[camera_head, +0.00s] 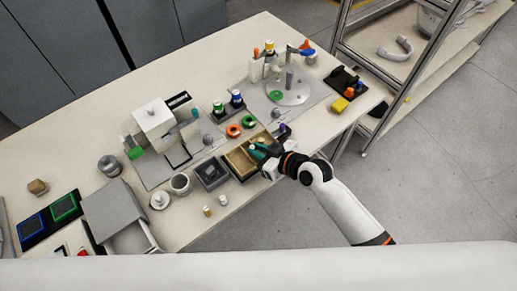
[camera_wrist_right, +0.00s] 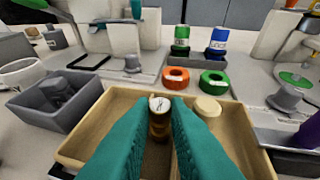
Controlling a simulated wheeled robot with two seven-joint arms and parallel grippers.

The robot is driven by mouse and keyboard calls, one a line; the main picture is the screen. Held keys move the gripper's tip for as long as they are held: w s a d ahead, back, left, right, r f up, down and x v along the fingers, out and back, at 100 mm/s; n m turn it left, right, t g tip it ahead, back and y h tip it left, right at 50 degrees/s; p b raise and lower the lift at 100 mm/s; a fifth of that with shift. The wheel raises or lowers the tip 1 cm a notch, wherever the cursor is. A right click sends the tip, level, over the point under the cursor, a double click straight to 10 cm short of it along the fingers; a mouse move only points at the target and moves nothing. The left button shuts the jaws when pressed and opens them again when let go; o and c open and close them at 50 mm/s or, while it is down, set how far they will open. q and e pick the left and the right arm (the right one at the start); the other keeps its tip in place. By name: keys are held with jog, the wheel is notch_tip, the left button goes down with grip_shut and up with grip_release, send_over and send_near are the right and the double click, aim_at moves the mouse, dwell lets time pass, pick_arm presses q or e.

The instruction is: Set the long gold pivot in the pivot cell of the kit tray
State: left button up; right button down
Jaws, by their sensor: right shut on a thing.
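My right gripper (camera_head: 259,151) is over a tan tray (camera_head: 229,163) in the head view. In the wrist view its teal fingers (camera_wrist_right: 159,125) are shut on a gold pivot (camera_wrist_right: 159,122) with a pale top, held upright. The fingers hide its sides and lower end, so I cannot tell whether it touches the tray floor. The tan tray (camera_wrist_right: 92,99) has a divider, partly hidden by the fingers. A second pale-topped round piece (camera_wrist_right: 207,106) is at its far side, right of the held pivot. No label shows which tray is the kit tray. My left gripper is not in view.
A grey box with a dark part (camera_head: 212,173) stands left of the tan tray. Orange (camera_head: 234,131) and green (camera_head: 248,121) rings lie just behind it. Two small pieces (camera_head: 207,211) (camera_head: 222,199) stand near the front edge. A grey drawer unit (camera_head: 113,212) is at left.

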jog(key=shift+f, duration=0.1)
jog(key=c, duration=1.7)
grip_release()
